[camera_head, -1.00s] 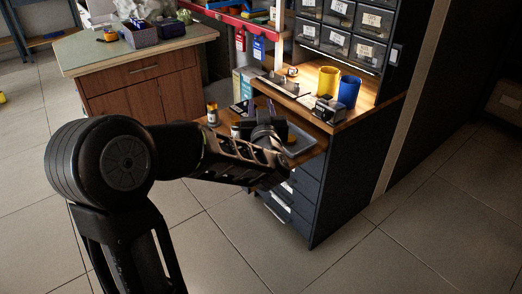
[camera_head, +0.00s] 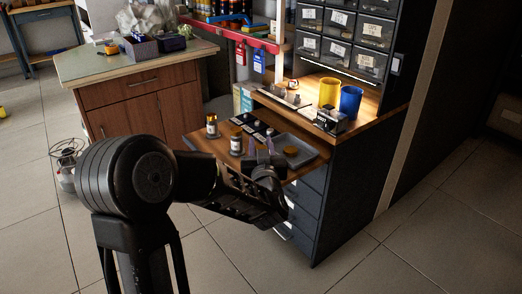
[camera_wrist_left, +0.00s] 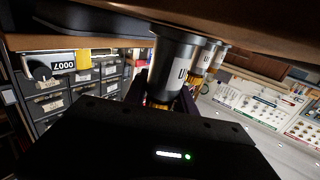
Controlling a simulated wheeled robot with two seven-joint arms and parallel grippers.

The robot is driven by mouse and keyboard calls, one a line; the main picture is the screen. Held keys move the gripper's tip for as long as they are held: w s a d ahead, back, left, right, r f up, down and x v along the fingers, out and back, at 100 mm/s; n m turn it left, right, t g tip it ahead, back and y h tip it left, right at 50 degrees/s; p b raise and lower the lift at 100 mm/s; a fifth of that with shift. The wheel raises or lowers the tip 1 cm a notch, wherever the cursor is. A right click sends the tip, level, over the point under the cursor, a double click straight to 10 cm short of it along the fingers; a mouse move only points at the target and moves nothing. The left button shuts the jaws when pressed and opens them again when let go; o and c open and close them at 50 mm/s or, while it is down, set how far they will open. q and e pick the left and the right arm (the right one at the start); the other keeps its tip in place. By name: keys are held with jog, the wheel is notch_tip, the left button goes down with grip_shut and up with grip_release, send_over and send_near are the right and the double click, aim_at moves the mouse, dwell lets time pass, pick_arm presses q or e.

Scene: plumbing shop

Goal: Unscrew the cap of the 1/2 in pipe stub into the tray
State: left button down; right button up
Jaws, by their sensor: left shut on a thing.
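My left gripper (camera_head: 266,160) reaches over the wooden pull-out shelf (camera_head: 205,139), at the near side of the tray. In the left wrist view, which looks upside down, a dark grey pipe stub (camera_wrist_left: 174,62) with a white label stands on wood. The purple-edged fingers are shut around its brass-coloured cap (camera_wrist_left: 158,103); the label is only partly readable. Two more stubs (camera_wrist_left: 206,56) with amber ends stand behind it. In the head view the gripper hides the held cap. The grey tray (camera_head: 310,148) holds a round orange-brown piece (camera_head: 291,151).
A yellow cup (camera_head: 329,92) and a blue cup (camera_head: 350,102) stand on the lit bench behind. Drawer bins (camera_head: 340,50) rise above. The floor at front right is clear.

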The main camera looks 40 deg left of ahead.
dwell(0.3)
pick_arm(q)
jog(key=c, duration=1.5)
grip_release()
jog(key=shift+f, duration=0.2)
jog(key=o, duration=0.5)
jog(key=shift+r, duration=0.1)
